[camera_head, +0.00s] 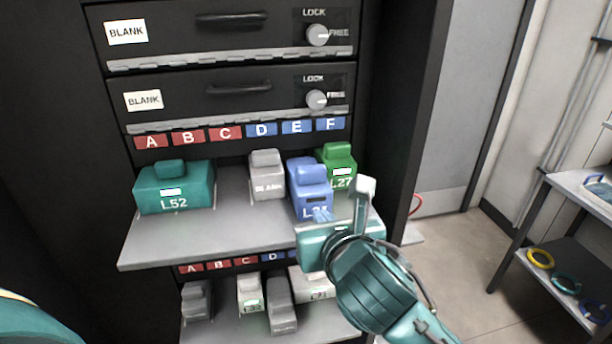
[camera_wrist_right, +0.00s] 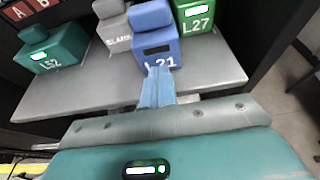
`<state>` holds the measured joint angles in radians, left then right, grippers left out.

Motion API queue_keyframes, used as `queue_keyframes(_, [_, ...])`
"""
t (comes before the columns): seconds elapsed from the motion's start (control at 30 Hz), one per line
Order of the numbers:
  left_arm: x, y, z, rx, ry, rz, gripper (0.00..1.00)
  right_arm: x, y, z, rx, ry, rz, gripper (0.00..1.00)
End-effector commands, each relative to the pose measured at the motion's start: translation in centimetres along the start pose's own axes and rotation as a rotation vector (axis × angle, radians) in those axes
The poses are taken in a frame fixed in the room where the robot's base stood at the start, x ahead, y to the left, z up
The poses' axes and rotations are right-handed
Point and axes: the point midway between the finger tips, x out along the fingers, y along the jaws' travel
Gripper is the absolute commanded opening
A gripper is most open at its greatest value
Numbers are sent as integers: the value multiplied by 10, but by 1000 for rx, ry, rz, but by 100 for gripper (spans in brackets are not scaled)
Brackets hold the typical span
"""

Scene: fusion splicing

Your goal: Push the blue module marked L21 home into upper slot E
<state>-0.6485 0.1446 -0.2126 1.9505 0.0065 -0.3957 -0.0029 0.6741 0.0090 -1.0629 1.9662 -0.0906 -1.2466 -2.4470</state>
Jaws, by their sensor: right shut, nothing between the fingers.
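The blue module L21 (camera_head: 309,178) stands upright on the upper grey shelf under the blue E label (camera_head: 297,127). Its front sits further out than its neighbours, the grey BLANK module (camera_head: 267,180) and green L27 (camera_head: 340,165). My right gripper (camera_head: 321,214) is shut and empty, its fingertips at the lower front face of L21. In the right wrist view the fingertips (camera_wrist_right: 158,73) point at the L21 mark on the blue module (camera_wrist_right: 155,38); I cannot tell if they touch. The rear of L21 is hidden. My left gripper is out of view.
Teal module L52 (camera_head: 174,188) stands at the left of the upper shelf (camera_head: 200,240). Two drawers with LOCK knobs (camera_head: 317,99) are above. A lower shelf (camera_head: 235,332) holds several grey and white modules. A side rack (camera_head: 575,185) stands at right.

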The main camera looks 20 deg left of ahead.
Motion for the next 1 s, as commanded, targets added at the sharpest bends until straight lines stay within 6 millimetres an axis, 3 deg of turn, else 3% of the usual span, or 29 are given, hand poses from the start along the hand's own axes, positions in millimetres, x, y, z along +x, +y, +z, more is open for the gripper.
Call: queue_keyframes(1.0, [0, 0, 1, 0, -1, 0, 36, 58, 0, 21, -1, 0, 0, 0])
